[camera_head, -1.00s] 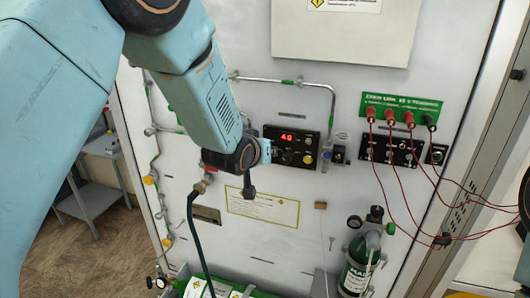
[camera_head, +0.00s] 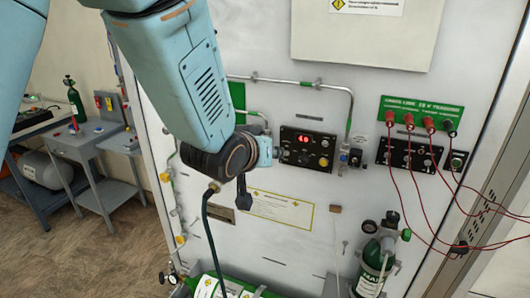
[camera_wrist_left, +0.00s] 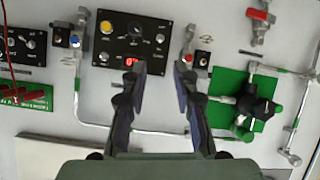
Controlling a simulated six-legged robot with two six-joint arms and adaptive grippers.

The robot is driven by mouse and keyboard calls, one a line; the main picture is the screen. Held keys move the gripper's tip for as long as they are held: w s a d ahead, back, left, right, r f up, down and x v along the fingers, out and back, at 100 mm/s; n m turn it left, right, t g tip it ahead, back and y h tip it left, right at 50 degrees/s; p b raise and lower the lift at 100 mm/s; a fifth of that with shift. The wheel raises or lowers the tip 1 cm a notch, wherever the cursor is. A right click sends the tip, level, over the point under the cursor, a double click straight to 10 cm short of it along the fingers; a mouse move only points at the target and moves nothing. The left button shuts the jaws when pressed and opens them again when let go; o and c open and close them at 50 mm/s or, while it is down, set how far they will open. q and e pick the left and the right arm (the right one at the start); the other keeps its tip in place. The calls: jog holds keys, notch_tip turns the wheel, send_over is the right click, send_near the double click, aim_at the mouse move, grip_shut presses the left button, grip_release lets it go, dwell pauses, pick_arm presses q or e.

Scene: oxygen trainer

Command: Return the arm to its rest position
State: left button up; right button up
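My left arm (camera_head: 185,75) comes in from the upper left in the head view, bent downward in front of the white trainer panel (camera_head: 300,245). Its wrist is left of the black control box with a red display (camera_head: 307,148). A dark finger of my left gripper (camera_head: 243,193) shows below the wrist; the rest is hidden. In the left wrist view, the two fingers of my left gripper (camera_wrist_left: 160,80) are spread apart with nothing between them. The black control box (camera_wrist_left: 134,40) lies beyond the fingertips. My right gripper is not in view.
A green oxygen cylinder (camera_head: 373,265) stands low at the right of the panel. Red cables (camera_head: 398,200) hang from the green connector strip (camera_head: 421,114). A black hose (camera_head: 208,235) hangs below the wrist. A grey workbench (camera_head: 75,145) stands at the left, with open floor before it.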

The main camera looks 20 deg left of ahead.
pick_arm(q)
jog(key=shift+s+r, duration=0.35)
jog(key=shift+s, duration=0.3)
jog(key=shift+a, duration=0.1)
jog(key=s+a+f+m+g+b, duration=0.1)
jog(key=s+f+g+b, duration=0.35)
jog(key=f, duration=1.15)
jog(key=s+a+f+m+g+b, duration=0.1)
jog(key=s+f+b, duration=0.65)
jog(key=f, duration=0.85)
jog(key=s+a+f+g+b, duration=0.1)
jog(key=s+f+g+b, duration=0.6)
jog(key=s+f, duration=1.8)
jog(key=f+b, duration=0.1)
jog(key=b, duration=0.3)
jog(key=shift+f+n+y, duration=0.3)
jog(key=shift+f, duration=0.05)
jog(key=shift+a, duration=0.1)
